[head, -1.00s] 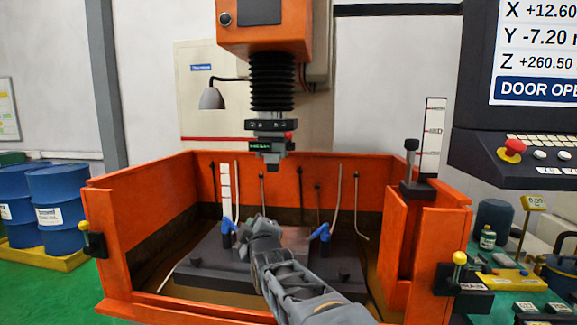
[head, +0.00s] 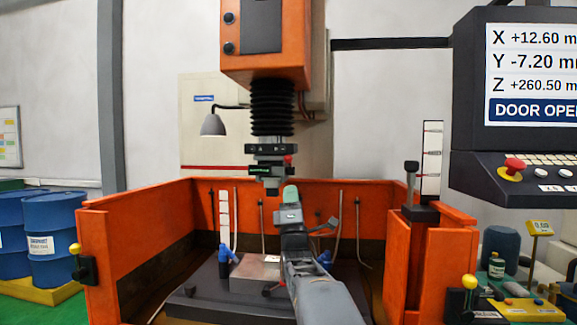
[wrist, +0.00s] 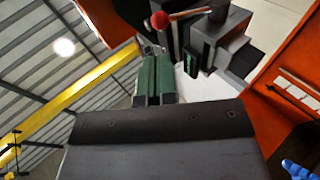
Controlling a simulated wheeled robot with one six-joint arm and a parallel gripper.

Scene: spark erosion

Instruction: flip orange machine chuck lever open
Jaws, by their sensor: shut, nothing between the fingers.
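The orange machine's head (head: 265,40) hangs over the tank, with a dark chuck (head: 270,168) below its black bellows. The chuck lever ends in a small red knob (head: 288,160) at the chuck's right side. In the wrist view the red knob (wrist: 159,20) sits on a thin rod running right to the chuck (wrist: 218,45). My gripper (head: 291,190) points up, just below and right of the chuck. Its green fingers (wrist: 154,62) are together and empty, below the knob in the wrist picture. I cannot tell whether they touch the lever.
Orange tank walls (head: 125,225) surround the dark worktable (head: 200,290). A blue-handled clamp (head: 228,255) and a metal block (head: 258,267) sit there. Thin hoses stand along the back wall. A control panel (head: 525,165) hangs at the right, a grey lamp (head: 213,125) at the left.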

